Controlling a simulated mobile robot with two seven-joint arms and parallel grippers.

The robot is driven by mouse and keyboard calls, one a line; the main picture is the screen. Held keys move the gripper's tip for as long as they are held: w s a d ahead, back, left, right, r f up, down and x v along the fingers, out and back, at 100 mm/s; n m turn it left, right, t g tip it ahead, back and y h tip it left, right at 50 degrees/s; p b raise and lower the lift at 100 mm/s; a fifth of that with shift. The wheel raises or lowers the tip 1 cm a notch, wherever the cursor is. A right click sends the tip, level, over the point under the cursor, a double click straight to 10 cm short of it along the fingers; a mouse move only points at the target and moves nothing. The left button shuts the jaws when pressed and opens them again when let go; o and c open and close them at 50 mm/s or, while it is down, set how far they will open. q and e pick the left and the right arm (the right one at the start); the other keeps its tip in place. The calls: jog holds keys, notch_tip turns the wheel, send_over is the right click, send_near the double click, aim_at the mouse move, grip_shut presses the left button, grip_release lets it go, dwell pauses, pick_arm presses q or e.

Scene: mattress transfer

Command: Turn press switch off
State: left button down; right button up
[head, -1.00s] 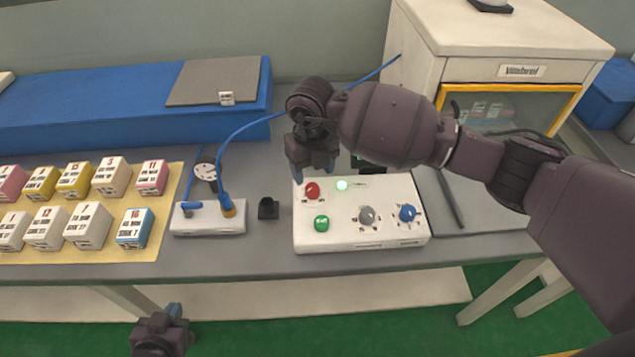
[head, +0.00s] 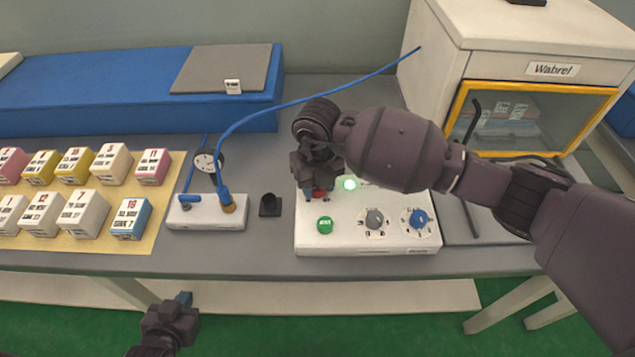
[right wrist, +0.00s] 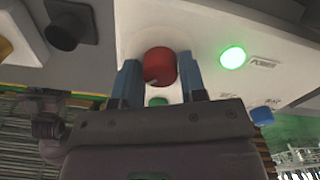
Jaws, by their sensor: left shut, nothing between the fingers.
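A white control box (head: 335,240) stands on the grey bench. It carries a red knob (head: 319,194), a green button (head: 324,225), a grey dial (head: 375,218), a blue dial (head: 415,218) and a lit green lamp (head: 350,184) labelled power. My right gripper (head: 318,190) is over the red knob, pointing down. In the right wrist view its open blue fingertips (right wrist: 158,80) stand on either side of the red knob (right wrist: 160,66), with gaps visible. My left gripper (head: 183,300) is shut and empty, low in front of the bench.
A white cabinet (head: 530,50) with a yellow-framed window stands at the back right. A white block with a gauge and blue hose (head: 207,216) and a black holder (head: 270,205) are left of the box. Several labelled boxes lie on a yellow mat (head: 150,240).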

jog(key=c, duration=0.4)
jog(key=shift+c, duration=0.2)
